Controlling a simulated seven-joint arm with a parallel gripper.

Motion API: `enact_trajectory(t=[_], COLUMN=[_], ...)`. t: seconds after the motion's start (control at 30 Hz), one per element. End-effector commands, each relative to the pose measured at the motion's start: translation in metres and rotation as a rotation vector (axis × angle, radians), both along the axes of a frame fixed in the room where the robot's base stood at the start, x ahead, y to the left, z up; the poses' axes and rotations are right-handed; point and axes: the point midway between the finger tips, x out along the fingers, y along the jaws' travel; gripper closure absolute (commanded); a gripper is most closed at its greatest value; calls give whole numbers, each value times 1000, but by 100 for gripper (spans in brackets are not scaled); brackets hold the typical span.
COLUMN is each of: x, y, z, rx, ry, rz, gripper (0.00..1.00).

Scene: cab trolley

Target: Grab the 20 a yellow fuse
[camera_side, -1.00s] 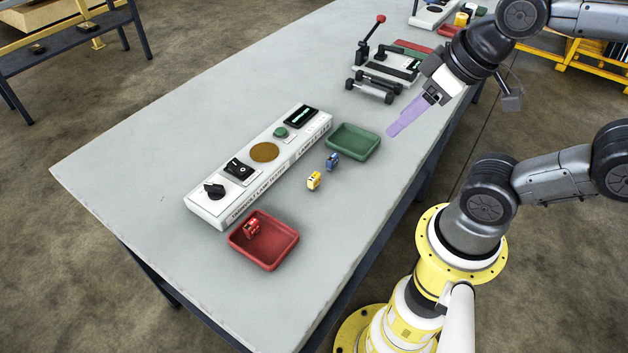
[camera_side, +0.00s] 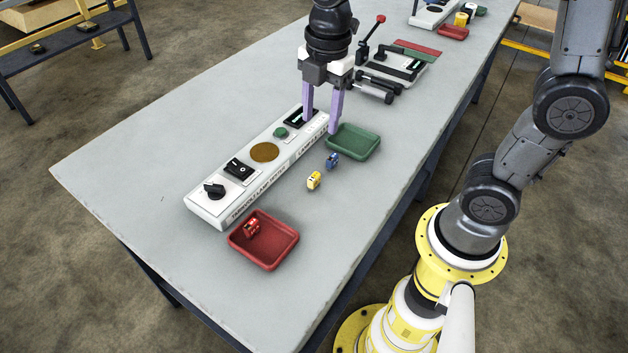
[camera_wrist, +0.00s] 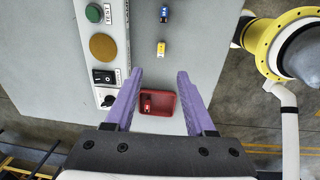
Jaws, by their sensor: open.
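The yellow fuse (camera_side: 314,180) lies on the grey table in the side view, between the red tray and the green tray. It also shows in the wrist view (camera_wrist: 161,48), ahead of and between my finger lines. A blue fuse (camera_side: 332,160) lies close behind it, also in the wrist view (camera_wrist: 164,14). A red fuse (camera_side: 252,227) sits in the red tray (camera_side: 281,260). My gripper (camera_side: 321,127) is open and empty, pointing down above the far end of the tester and the green tray. Its purple fingers (camera_wrist: 156,82) are apart in the wrist view.
The white lamp tester (camera_side: 205,206) with knob, switch and green button lies left of the fuses. The green tray (camera_side: 372,156) is just behind the blue fuse.

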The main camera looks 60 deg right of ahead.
Motion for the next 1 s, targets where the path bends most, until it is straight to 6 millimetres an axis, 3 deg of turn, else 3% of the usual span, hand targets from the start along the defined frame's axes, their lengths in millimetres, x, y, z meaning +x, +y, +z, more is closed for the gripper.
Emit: enact_trajectory(t=[0.27, 0.6, 1.0], x=[3, 3, 6], y=[7, 6, 8], z=[-34, -94, -131], rx=[-8, -8, -8], ry=[76, 76, 76], rz=[15, 14, 13], gripper=[45, 45, 45])
